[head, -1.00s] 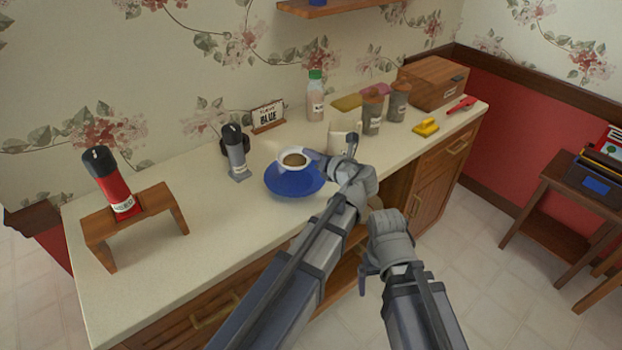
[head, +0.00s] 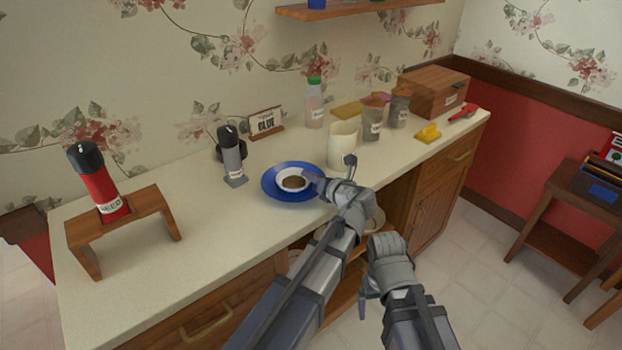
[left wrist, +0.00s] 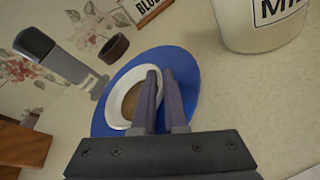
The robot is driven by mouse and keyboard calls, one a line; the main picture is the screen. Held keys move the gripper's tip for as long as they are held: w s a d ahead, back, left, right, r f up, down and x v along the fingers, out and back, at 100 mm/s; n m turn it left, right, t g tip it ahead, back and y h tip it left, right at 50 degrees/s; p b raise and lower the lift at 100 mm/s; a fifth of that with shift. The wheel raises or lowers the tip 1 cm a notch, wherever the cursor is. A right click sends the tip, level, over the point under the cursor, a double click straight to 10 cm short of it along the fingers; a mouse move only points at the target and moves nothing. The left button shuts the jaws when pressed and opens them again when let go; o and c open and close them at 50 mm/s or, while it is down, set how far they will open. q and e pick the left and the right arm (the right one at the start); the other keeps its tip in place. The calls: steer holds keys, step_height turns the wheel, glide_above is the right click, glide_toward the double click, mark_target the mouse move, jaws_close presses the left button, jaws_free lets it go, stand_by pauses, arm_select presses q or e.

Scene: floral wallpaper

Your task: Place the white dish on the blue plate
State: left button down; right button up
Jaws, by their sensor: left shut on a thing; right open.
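The white dish (head: 293,180), a small round bowl with a brown inside, sits over the middle of the blue plate (head: 271,192) on the counter. In the left wrist view the white dish (left wrist: 117,103) appears inside the rim of the blue plate (left wrist: 188,85). My left gripper (head: 313,183) is shut on the right rim of the dish. Its two fingers (left wrist: 158,100) hide part of the dish in the left wrist view. Whether the dish touches the plate cannot be told for sure. My right gripper (head: 364,290) is open and empty, low in front of the counter.
A cream mug (head: 342,145) stands right of the plate. A grey bottle (head: 232,158) stands to the left, and a red bottle (head: 97,183) on a wooden stand (head: 125,222) further left. A small sign (head: 265,122) is behind. The left front counter is clear.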

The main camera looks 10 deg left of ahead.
arm_select(q)
steer(key=shift+f, duration=0.1)
steer(key=shift+f+b, duration=0.15)
steer(key=shift+b, duration=0.15)
steer(key=c, duration=1)
jaws_free()
steer(key=shift+o, duration=0.2)
steer(key=shift+r, duration=0.2)
